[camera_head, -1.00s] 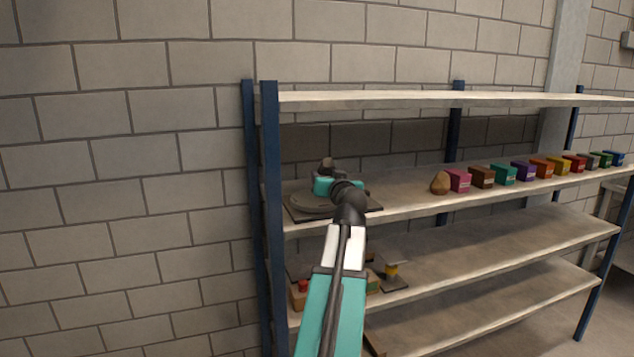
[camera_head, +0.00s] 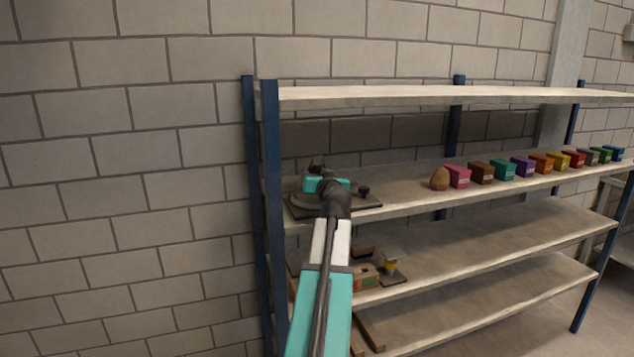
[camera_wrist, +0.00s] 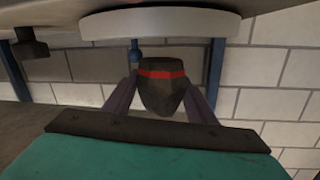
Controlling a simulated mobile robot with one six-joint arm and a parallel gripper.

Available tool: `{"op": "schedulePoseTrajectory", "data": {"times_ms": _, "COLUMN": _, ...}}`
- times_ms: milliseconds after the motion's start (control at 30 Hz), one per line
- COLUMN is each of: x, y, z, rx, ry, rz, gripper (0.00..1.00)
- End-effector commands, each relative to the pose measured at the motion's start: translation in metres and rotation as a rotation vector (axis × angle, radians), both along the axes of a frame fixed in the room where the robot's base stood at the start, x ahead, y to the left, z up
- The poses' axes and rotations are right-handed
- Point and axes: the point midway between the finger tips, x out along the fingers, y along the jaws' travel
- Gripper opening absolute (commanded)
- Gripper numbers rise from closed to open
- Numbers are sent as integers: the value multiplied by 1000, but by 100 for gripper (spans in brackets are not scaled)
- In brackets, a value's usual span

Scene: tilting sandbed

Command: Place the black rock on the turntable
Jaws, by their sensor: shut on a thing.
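The black rock (camera_wrist: 163,92), dark with a red band around it, is held between the two fingers of my gripper (camera_wrist: 160,98) in the wrist view. My gripper (camera_head: 317,169) is shut on it, above the turntable (camera_head: 305,202) in the head view. The turntable is a grey disc on a dark base on the upper-middle shelf, partly hidden by my arm. Its pale disc (camera_wrist: 160,24) also shows at the top of the wrist view, apart from the rock. The rock is hard to make out in the head view.
A small dark knob (camera_head: 364,190) stands at the right of the turntable's base. A blue shelf post (camera_head: 271,200) stands close on the left, and another shelf is above.

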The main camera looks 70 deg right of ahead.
Motion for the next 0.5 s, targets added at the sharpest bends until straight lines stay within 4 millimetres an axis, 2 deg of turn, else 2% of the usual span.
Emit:
{"op": "schedulePoseTrajectory", "data": {"times_ms": 300, "x": 0, "y": 1, "z": -20, "rx": -1, "ry": -3, "rz": -2, "gripper": 0}}
{"op": "schedulePoseTrajectory", "data": {"times_ms": 500, "x": 0, "y": 0, "z": -23, "rx": -2, "ry": -2, "rz": -2, "gripper": 0}}
